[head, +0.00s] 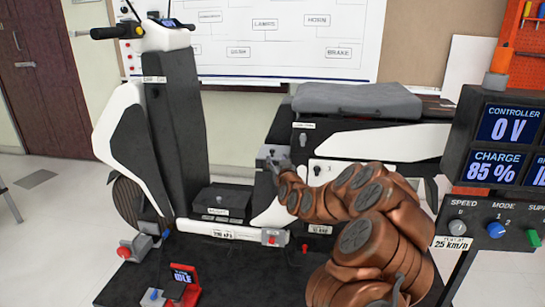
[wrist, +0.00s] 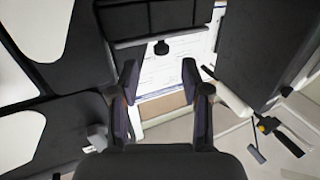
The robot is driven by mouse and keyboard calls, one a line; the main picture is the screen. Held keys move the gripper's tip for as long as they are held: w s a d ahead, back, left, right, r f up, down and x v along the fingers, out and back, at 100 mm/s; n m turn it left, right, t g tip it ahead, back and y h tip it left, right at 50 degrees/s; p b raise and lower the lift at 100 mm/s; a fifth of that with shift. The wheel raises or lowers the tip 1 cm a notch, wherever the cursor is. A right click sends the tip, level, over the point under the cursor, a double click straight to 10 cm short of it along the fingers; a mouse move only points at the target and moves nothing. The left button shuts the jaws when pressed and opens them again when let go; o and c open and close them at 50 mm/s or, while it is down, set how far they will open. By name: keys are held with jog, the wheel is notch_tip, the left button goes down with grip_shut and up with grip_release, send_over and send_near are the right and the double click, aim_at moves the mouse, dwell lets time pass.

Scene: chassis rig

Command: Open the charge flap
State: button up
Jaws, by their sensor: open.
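An electric scooter stands on a dark platform, with its dark seat base (head: 300,135) under a grey seat (head: 358,101). The labels near my gripper are too small to read, so I cannot tell for sure which panel is the charge flap. My gripper (head: 279,163) is at the front of the seat base, beside a grey box (head: 266,172) with small knobs on top. My arm hides part of the scooter's side.
The scooter's front column (head: 180,125) and handlebar (head: 138,30) stand at left. A black footwell box (head: 221,201) sits between column and seat base. A display stand (head: 500,150) is at right. The space over the footwell is clear.

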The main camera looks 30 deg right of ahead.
aim_at(272, 152)
jog(key=shift+x, duration=2.8)
jog(key=shift+w+d, duration=0.15)
jog(key=shift+w, duration=0.7)
grip_shut()
